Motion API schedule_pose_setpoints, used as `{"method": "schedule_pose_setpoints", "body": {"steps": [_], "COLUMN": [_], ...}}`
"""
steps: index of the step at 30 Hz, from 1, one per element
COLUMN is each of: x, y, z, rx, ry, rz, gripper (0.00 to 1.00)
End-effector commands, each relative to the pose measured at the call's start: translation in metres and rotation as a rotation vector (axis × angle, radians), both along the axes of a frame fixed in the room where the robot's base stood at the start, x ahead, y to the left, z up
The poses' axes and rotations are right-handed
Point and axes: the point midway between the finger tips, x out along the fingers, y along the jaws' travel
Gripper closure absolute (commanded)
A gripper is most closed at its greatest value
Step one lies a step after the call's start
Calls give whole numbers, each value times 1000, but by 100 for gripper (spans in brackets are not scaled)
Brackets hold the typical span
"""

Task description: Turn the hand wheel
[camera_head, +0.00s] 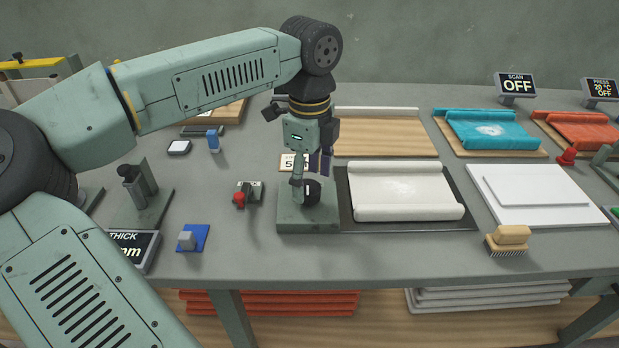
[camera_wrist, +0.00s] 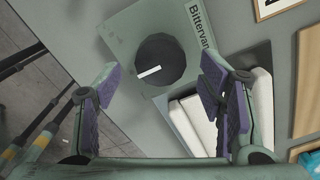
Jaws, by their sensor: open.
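The hand wheel is a dark round knob with a white mark on its top. It shows in the wrist view (camera_wrist: 162,62), on a grey-green base plate (camera_wrist: 120,28). In the head view the knob (camera_head: 312,193) is partly hidden behind my gripper, and its base block (camera_head: 300,220) sits at the table's front. My gripper (camera_head: 298,195) points down at the knob. In the wrist view my gripper (camera_wrist: 160,95) has its two purple-padded fingers spread wide, with the knob beyond the gap between them. Nothing is held. I cannot tell whether a finger touches the knob.
A cream roll on a dark tray (camera_head: 345,220) lies just right of the base. A red-knobbed device (camera_head: 245,195) and a blue pad (camera_head: 203,232) are to the left. A brush (camera_head: 508,240) is at the front right. Bare table shows in front of the tray.

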Motion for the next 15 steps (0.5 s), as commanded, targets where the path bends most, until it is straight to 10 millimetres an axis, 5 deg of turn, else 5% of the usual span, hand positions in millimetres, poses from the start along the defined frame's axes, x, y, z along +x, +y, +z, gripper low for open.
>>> {"method": "schedule_pose_setpoints", "body": {"steps": [15], "x": [0], "y": [0], "z": [-17], "rx": [0], "ry": [-1], "rz": [-1], "gripper": [39]}}
